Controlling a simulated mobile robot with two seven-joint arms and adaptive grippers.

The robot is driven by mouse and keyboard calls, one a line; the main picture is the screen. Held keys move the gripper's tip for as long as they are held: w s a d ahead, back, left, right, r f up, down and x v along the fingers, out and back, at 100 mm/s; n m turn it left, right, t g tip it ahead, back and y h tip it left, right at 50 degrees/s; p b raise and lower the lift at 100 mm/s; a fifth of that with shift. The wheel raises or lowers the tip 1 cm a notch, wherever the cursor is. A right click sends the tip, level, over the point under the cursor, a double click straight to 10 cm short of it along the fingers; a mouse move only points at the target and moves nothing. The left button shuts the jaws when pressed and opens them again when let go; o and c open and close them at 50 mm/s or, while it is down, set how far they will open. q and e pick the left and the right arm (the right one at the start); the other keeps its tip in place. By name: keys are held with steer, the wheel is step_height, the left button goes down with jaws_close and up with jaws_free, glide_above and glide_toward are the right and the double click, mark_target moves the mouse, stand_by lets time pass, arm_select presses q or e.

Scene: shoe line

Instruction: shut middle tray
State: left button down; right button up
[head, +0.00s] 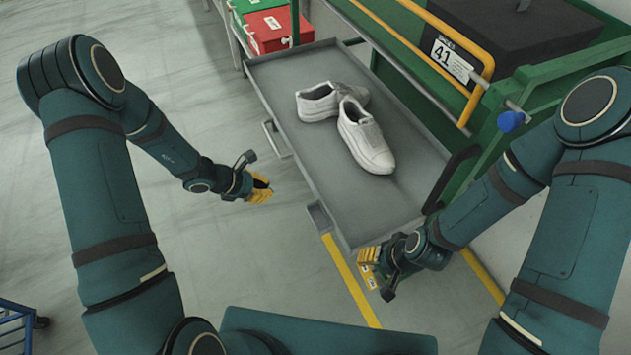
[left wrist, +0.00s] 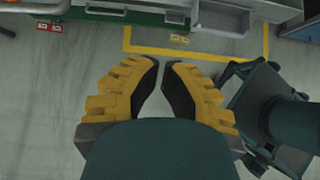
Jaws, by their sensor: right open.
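A grey tray (head: 300,85) is pulled out from the green rack (head: 478,118) in the head view. Two white shoes, one (head: 318,103) lying across behind the other (head: 366,140), rest on it. A bracket-like handle (head: 272,140) sits on its left side. My left gripper (head: 262,190) is left of the tray, apart from it. In the left wrist view its fingers (left wrist: 162,68) hold nothing and their tips have a narrow gap. My right gripper (head: 367,264) is open and empty at the tray's near corner; whether it touches cannot be told.
A black box (head: 505,40) with a label 41 stands on the rack's top level, behind a yellow rail (head: 490,62). Red (head: 272,30) and green bins stand at the back. Yellow lines (head: 350,282) mark the floor.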

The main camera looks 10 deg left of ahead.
arm_select(q)
steer(key=w+d+f+b, duration=0.2)
steer(key=w+d+f, duration=0.4)
steer(key=d, duration=0.3)
steer(key=shift+w+f+n, duration=0.3)
steer(key=shift+w+f, duration=0.05)
steer(key=shift+w, duration=0.25)
arm_select(e)
steer(key=shift+s+d+f, duration=0.1)
steer(key=shift+s+f, duration=0.1)
steer(key=shift+f, duration=0.7)
arm_select(q)
steer(key=shift+d, duration=0.1)
